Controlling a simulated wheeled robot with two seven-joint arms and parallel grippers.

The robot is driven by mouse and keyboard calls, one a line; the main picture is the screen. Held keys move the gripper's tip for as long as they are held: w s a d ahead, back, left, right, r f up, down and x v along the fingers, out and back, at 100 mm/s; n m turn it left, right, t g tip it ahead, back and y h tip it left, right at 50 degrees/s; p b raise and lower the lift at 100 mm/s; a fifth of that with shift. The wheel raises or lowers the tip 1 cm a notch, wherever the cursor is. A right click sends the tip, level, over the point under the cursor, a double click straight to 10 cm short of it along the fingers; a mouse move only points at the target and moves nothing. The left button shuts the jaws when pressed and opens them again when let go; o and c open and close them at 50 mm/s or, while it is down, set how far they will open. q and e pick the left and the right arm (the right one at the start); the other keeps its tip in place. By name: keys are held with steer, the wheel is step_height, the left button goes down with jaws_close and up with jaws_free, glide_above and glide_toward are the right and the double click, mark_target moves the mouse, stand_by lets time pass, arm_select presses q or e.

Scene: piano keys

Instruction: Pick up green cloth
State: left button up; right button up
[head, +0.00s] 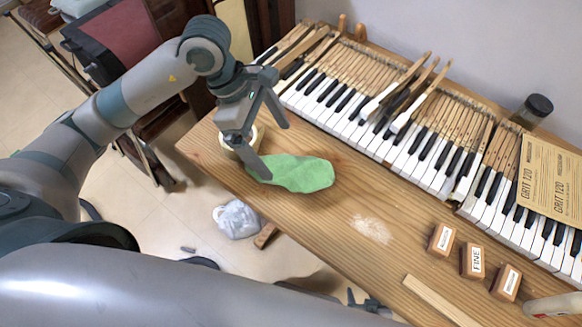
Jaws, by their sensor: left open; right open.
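The green cloth (303,174) lies spread on the wooden table (345,258) near its left end, in front of the piano keys. My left gripper (277,152) is open above the cloth's left part, pointing down. I cannot tell whether the fingertip touches the cloth. Nothing is between the fingers. What appears to be my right gripper (363,301) shows small and dark at the bottom, beyond the table's front edge, partly hidden by my body.
A piano keyboard (400,160) with several raised keys fills the back of the table. A pale round item (228,143) is partly hidden behind my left gripper. The table's middle is mostly clear.

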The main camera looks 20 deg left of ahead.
mark_target(286, 163)
arm_select(q)
steer(key=shift+x, duration=2)
arm_select(e)
steer(key=shift+w+a+r+t, duration=0.25)
steer(key=shift+a+r+t, duration=0.05)
steer(key=shift+a+r, duration=0.1)
arm_select(q)
steer(key=shift+p, duration=0.3)
arm_select(e)
steer(key=shift+r, duration=0.1)
arm_select(q)
steer(key=shift+d+f+p, duration=0.25)
steer(key=shift+f+p, duration=0.1)
steer(key=shift+f, duration=0.25)
steer(key=p+x, duration=0.1)
steer(key=x, duration=0.2)
steer(key=shift+d+f, duration=0.1)
steer(key=shift+f, duration=0.35)
arm_select(e)
steer(key=shift+g, duration=0.6)
steer(key=s, duration=0.1)
steer(key=s+d+f, duration=0.1)
steer(key=s, duration=0.1)
steer(key=s+f, duration=0.1)
steer(key=shift+s+d, duration=0.15)
steer(key=shift+d, duration=0.25)
steer(key=shift+r, duration=0.1)
